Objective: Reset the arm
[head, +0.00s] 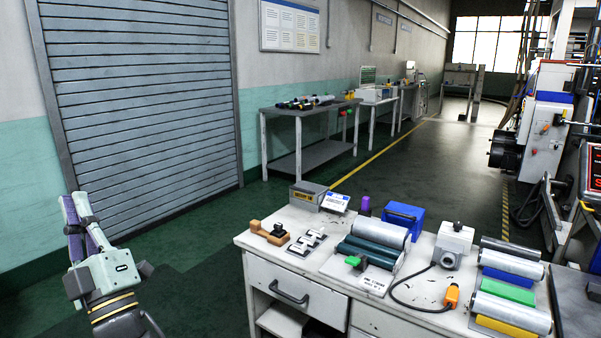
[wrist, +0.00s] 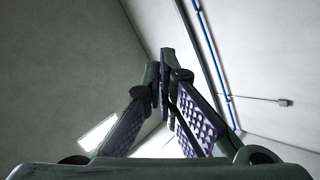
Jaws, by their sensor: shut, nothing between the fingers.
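My gripper (head: 72,203) is at the left of the head view, pointing up, with its purple-lined fingers together and nothing between them. It is in front of the shutter door and apart from the workbench (head: 296,262). In the wrist view my gripper (wrist: 163,75) shows its two fingers meeting at the tips, against a bare ceiling and wall. The rest of my arm is cut off at the bottom of the head view.
The workbench holds rollers (head: 380,233), a wooden-handled stamp (head: 270,232), a blue box (head: 403,217) and a grey cabled device (head: 453,243). A shutter door (head: 140,100) stands behind my gripper. Green floor (head: 200,270) lies open between my gripper and the bench.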

